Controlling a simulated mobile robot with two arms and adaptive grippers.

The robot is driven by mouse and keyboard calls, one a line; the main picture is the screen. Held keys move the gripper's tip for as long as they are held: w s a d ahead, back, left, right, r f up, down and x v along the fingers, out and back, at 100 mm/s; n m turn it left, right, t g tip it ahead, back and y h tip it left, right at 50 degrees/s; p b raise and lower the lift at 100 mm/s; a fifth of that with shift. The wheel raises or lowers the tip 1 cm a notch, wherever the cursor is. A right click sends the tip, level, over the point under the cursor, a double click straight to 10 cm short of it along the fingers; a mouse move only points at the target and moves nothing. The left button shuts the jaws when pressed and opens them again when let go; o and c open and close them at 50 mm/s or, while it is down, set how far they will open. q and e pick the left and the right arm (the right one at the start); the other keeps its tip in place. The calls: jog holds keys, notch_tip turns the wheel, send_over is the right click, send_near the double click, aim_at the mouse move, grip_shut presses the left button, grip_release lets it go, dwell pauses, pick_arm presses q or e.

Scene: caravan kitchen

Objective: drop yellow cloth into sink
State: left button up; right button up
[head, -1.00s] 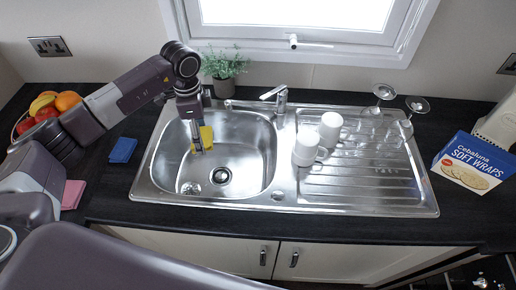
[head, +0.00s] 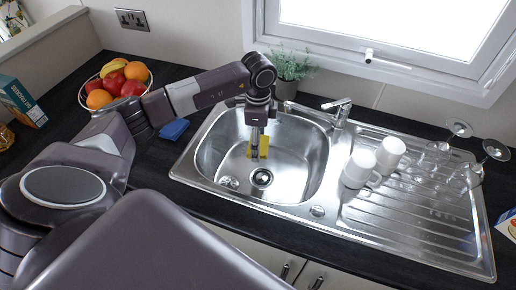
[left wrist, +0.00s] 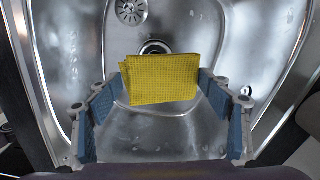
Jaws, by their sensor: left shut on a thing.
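The yellow cloth (head: 263,147) is held over the basin of the steel sink (head: 305,165). My left gripper (head: 256,142) points down inside the basin area and is shut on the cloth. In the left wrist view the folded cloth (left wrist: 160,78) spans between the two blue-padded fingertips, one at each side edge. The sink basin (left wrist: 240,50) lies below and around it, and the cloth hides part of the drain. I cannot tell whether the cloth's lower edge touches the basin floor. My right gripper is in neither view.
Two white mugs (head: 358,168) and upturned glasses (head: 460,128) stand on the drainboard. The tap (head: 338,108) and a potted plant (head: 289,70) are behind the basin. A blue cloth (head: 173,129) and a fruit bowl (head: 150,76) are to the left on the dark counter.

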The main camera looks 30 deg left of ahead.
pick_arm(q)
jog(key=o, duration=1.2)
jog(key=shift+o, duration=0.3)
jog(key=shift+r, duration=0.15)
notch_tip(320, 180, up, 12)
